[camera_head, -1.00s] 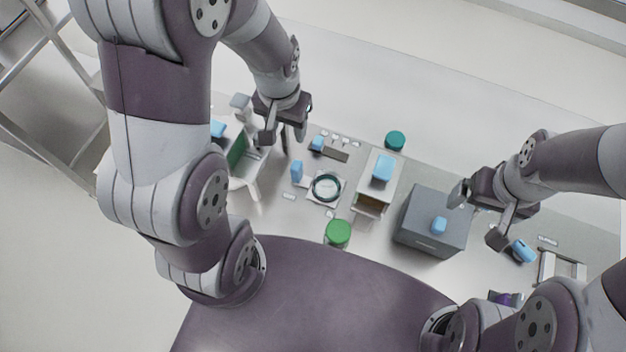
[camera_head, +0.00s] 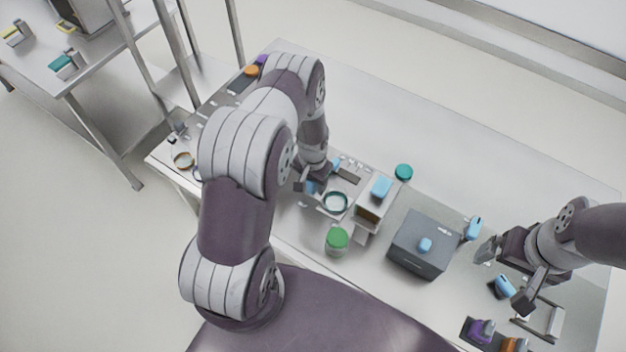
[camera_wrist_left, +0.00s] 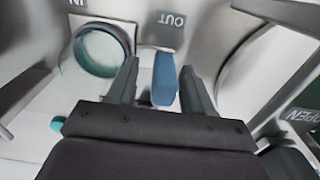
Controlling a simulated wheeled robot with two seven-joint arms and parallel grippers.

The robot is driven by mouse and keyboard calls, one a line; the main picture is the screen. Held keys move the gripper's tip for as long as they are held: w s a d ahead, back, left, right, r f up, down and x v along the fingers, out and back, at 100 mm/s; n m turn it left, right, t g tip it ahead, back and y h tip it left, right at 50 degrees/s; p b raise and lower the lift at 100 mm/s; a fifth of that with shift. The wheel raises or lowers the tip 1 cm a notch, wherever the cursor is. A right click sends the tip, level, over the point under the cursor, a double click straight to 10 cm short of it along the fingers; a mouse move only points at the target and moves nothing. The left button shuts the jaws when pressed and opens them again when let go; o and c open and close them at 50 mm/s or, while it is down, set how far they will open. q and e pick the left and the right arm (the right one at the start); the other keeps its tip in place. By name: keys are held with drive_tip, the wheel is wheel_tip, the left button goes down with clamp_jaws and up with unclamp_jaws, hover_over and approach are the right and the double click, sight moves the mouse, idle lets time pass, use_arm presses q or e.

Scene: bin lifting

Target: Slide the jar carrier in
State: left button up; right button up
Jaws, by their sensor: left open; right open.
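The jar carrier appears to be the pale plate with a dark teal ring (camera_head: 335,211), left of the cream box. The ring also shows at the upper left of the left wrist view (camera_wrist_left: 82,62), near the "IN" label. A blue upright handle (camera_wrist_left: 164,82) stands beside it, below the "OUT" label. My left gripper (camera_head: 306,187) is open, with one finger on each side of the blue handle. A gap shows at both sides in the left wrist view (camera_wrist_left: 160,72). My right gripper (camera_head: 506,276) is open and empty at the right, near a blue-handled item.
The cream box (camera_head: 364,222) with a blue top handle stands right of the ring. A green-lidded jar (camera_head: 337,240) stands in front. A teal lid (camera_head: 403,172) lies behind. A grey box (camera_head: 418,258) is further right. The back of the table is clear.

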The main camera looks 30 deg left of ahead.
sight(336, 191)
use_arm(q)
drive_tip(key=shift+w+a+f, duration=0.3)
drive_tip(key=shift+a+f, duration=0.1)
drive_tip(key=shift+f, duration=0.3)
drive_tip(key=shift+s+d+r, duration=0.1)
drive_tip(key=shift+d+r, duration=0.05)
drive_tip(key=shift+c, duration=0.6)
drive_tip(key=shift+d, duration=0.1)
drive_tip(key=c, duration=0.6)
clamp_jaws()
drive_tip(key=d, duration=0.5)
drive_tip(key=d+b, duration=0.1)
drive_tip(key=d, duration=0.1)
drive_tip(key=shift+s+d, duration=0.3)
use_arm(e)
drive_tip(key=shift+w+a+f, duration=0.2)
drive_tip(key=shift+a+f, duration=0.05)
drive_tip(key=shift+f, duration=0.15)
use_arm(q)
drive_tip(key=shift+a, duration=0.1)
drive_tip(key=o, duration=0.6)
unclamp_jaws()
drive_tip(key=shift+c, duration=0.2)
drive_tip(key=shift+o, duration=0.8)
use_arm(e)
drive_tip(key=shift+w, duration=0.1)
